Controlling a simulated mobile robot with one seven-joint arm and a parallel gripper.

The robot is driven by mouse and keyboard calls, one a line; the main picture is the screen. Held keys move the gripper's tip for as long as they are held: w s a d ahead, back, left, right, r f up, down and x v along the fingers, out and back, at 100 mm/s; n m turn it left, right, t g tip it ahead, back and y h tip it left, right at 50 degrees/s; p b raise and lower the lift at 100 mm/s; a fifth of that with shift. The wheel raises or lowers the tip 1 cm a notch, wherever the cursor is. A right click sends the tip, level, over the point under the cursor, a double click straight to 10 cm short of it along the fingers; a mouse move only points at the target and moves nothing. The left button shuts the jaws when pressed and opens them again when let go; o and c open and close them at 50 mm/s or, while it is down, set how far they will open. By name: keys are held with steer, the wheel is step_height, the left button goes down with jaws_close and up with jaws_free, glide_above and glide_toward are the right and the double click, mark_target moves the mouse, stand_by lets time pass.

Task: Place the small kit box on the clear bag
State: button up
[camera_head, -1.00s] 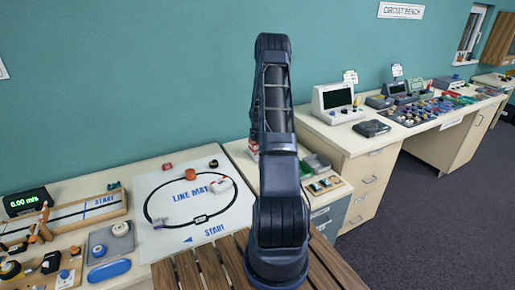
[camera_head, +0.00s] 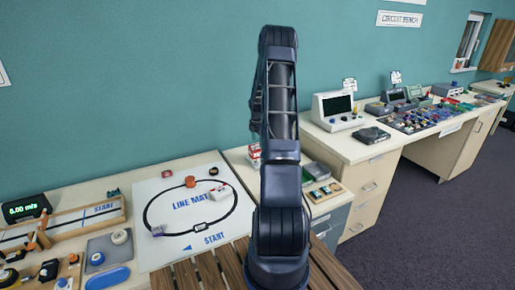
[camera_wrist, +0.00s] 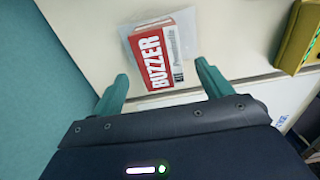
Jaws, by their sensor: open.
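The small kit box (camera_wrist: 158,52) is red and white, marked BUZZER, and lies on the pale worktop in the wrist view. A clear bag (camera_wrist: 184,17) shows as a see-through edge around it; I cannot tell whether the box lies on it or inside it. My gripper (camera_wrist: 163,85) is open, with its two teal fingers apart at the near side of the box and nothing held between them. In the head view the box (camera_head: 254,152) shows partly behind my arm, and my gripper is hidden.
A yellow case (camera_wrist: 299,38) lies at the right in the wrist view. In the head view a line mat (camera_head: 190,225) is left of my arm, and green trays (camera_head: 316,170) are right of it. A wooden slatted surface (camera_head: 207,272) is in front.

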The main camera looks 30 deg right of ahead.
step_height(320, 180, up, 2)
steer(key=shift+r, duration=0.2)
steer(key=s+a+r+m+t, duration=0.1)
steer(key=s+a+r+m, duration=0.2)
steer(key=s+a+r, duration=0.4)
steer(key=s+a+r+m+h, duration=0.15)
steer(key=s+a+r, duration=0.3)
steer(key=r, duration=0.55)
steer(key=s+a+r+m+t+y, duration=0.1)
steer(key=s+a+r+m, duration=0.4)
steer(key=r, duration=0.3)
steer(key=s+a+r+m+t, duration=0.1)
steer(key=s+a, duration=0.3)
steer(key=s, duration=0.5)
steer(key=s+a+r+m, duration=0.2)
steer(key=s+a+m, duration=0.2)
steer(key=s, duration=0.6)
steer(key=s+a+r+m+t, duration=0.1)
steer(key=s+a+m, duration=0.2)
steer(key=s, duration=0.6)
steer(key=shift+s+a+r+t, duration=0.3)
steer(key=shift+s+a+r, duration=0.1)
steer(key=shift+a, duration=0.15)
